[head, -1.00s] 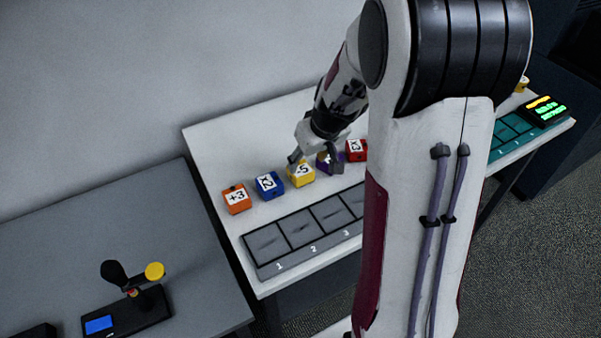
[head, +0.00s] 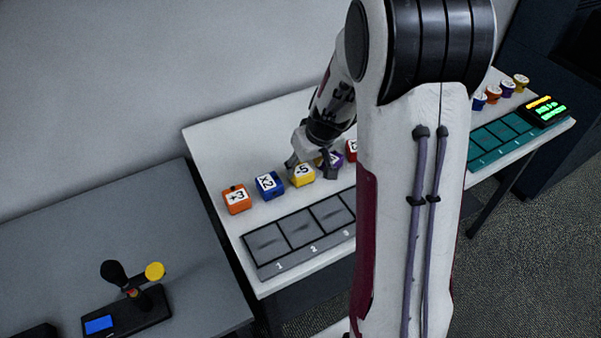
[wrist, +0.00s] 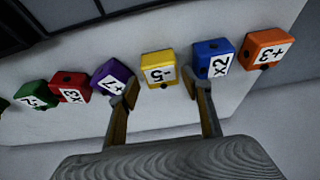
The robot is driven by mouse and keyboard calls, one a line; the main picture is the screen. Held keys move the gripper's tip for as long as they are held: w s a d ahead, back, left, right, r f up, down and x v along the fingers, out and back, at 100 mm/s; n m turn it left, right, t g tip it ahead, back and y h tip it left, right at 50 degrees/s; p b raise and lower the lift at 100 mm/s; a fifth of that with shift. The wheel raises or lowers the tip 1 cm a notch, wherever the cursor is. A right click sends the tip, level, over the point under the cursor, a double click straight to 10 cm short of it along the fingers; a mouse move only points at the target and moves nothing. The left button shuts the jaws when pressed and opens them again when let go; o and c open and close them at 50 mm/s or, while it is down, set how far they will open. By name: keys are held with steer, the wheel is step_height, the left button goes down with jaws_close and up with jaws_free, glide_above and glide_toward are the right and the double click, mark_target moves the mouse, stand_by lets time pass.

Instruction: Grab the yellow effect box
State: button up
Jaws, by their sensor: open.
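The yellow effect box (head: 301,175), marked "-5", sits on the white table in a row of coloured boxes. In the wrist view the yellow box (wrist: 159,69) lies ahead of and between my two spread fingers. My gripper (head: 312,172) is open and empty, just above the row by the yellow box. In the wrist view my gripper's fingertips (wrist: 162,85) show to either side of the yellow box, one near the purple box and one near the blue box. I cannot tell whether they touch those boxes.
An orange "+3" box (head: 236,199) and a blue "x2" box (head: 269,185) stand left of the yellow one. A purple box (wrist: 111,77), a red box (wrist: 71,87) and a green box (wrist: 36,95) continue the row. A grey numbered slot tray (head: 268,244) lies in front.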

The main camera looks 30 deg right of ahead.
mark_target(301, 169)
steer(key=shift+x, duration=2.05)
steer(key=shift+w+a, duration=0.1)
steer(key=shift+w, duration=0.05)
steer(key=shift+c, duration=0.5)
steer(key=c, duration=0.9)
